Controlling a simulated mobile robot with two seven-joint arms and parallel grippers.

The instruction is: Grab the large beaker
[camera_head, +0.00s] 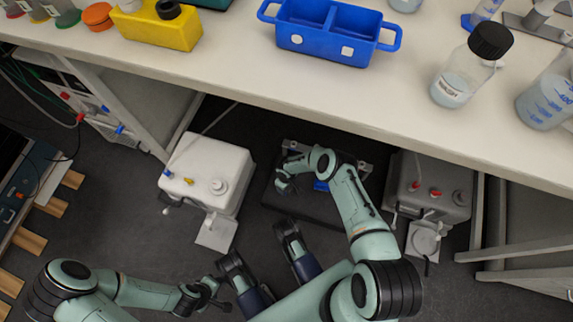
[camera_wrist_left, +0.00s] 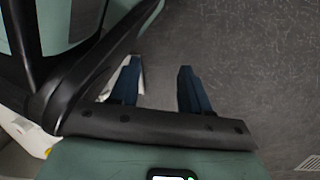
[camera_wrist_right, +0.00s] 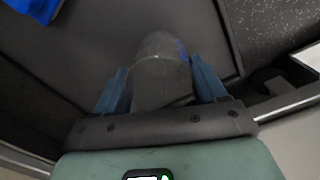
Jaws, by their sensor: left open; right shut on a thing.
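A large clear beaker (camera_wrist_right: 160,52) stands out in the right wrist view, between the blue fingers of my right gripper (camera_wrist_right: 158,72). The fingers are shut on its sides. Bluish marks show at its right edge. In the head view my right gripper (camera_head: 283,186) is low beneath the bench, near a dark platform; the beaker is not clear to make out there. My left gripper (camera_wrist_left: 156,78) is open and empty above the dark floor, and in the head view it is at the lower left (camera_head: 208,292).
The white bench (camera_head: 240,75) overhangs the area; it carries a blue two-part rack (camera_head: 325,40), a yellow block (camera_head: 160,27) and a black-capped bottle (camera_head: 468,70). A white device (camera_head: 205,165) and a grey device (camera_head: 432,190) flank the dark platform (camera_head: 350,212) below.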

